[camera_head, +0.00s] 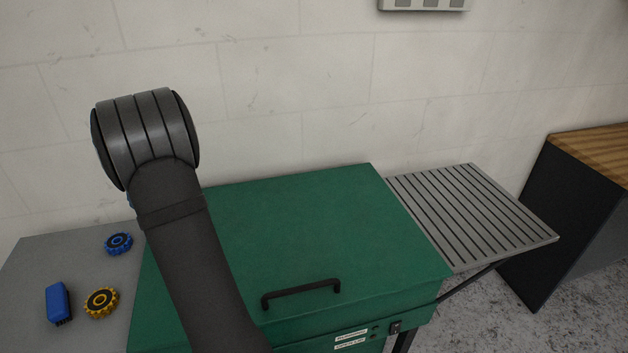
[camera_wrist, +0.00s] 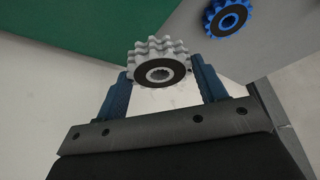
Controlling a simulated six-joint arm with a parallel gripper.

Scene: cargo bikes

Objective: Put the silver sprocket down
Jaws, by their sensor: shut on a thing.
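The silver sprocket (camera_wrist: 160,62) shows in the wrist view as a pale toothed wheel with a dark ring and a central hole. My gripper (camera_wrist: 160,78) is shut on it, with one blue finger at each side. Pale wall or floor shows behind the sprocket, and I cannot tell its height above any surface. In the head view my arm hides the gripper and the sprocket.
A green lidded box (camera_head: 310,230) with a black handle (camera_head: 300,292) fills the middle. At left, a grey surface (camera_head: 60,255) holds a blue sprocket (camera_head: 118,243), a yellow sprocket (camera_head: 101,302) and a blue brush (camera_head: 57,302). A slatted shelf (camera_head: 470,210) at right is empty.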

